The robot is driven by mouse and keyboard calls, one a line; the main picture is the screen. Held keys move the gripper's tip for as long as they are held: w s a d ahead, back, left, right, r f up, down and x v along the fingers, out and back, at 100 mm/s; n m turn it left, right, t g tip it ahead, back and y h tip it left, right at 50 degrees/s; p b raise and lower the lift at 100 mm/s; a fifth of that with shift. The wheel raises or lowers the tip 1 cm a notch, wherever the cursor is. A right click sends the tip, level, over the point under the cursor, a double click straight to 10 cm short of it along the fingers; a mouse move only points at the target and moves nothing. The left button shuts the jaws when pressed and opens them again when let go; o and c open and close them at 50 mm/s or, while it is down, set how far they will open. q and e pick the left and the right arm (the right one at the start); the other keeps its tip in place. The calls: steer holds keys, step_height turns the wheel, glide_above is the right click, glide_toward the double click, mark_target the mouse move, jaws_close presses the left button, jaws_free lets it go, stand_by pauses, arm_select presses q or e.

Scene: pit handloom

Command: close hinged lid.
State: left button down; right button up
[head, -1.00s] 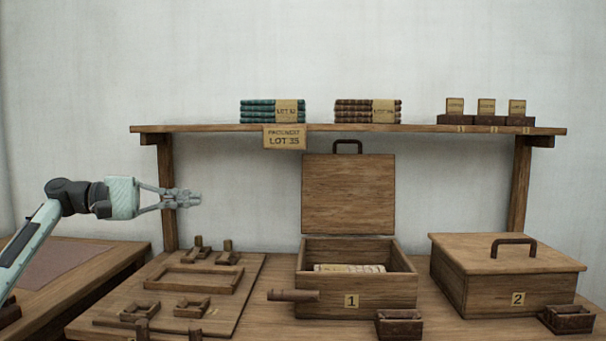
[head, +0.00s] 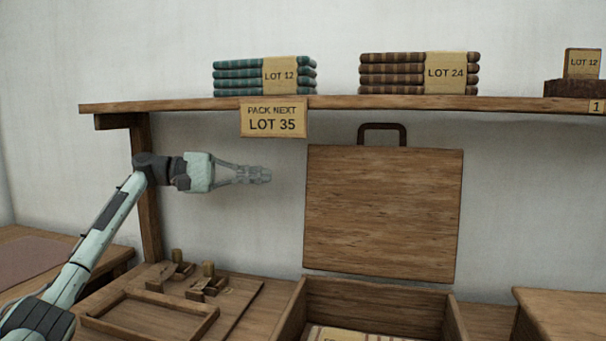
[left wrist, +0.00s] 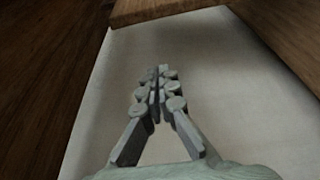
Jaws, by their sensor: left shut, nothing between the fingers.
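The hinged lid (head: 382,213) of the open wooden box stands upright at the box's back edge. A dark handle (head: 383,130) sits on its top edge. The box (head: 375,302) is cut off by the bottom of the head view, and pale striped cloth (head: 350,334) lies inside it. My left gripper (head: 266,175) is shut and empty, left of the lid and apart from it, at about the height of the lid's upper part. It also shows shut in the left wrist view (left wrist: 158,75). My right gripper is not in view.
A shelf (head: 340,104) with folded cloth stacks runs above, and a "PACK NEXT LOT 35" sign (head: 273,118) hangs from it. A wooden board with small blocks (head: 160,310) lies left of the box. A second box's lid (head: 575,315) shows at lower right.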

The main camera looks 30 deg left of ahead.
arm_select(q)
steer(key=w+d+p, duration=0.1)
steer(key=d, duration=0.8)
steer(key=shift+w+r+p, duration=0.15)
steer(key=shift+w+p, duration=0.05)
steer(key=shift+p, duration=0.2)
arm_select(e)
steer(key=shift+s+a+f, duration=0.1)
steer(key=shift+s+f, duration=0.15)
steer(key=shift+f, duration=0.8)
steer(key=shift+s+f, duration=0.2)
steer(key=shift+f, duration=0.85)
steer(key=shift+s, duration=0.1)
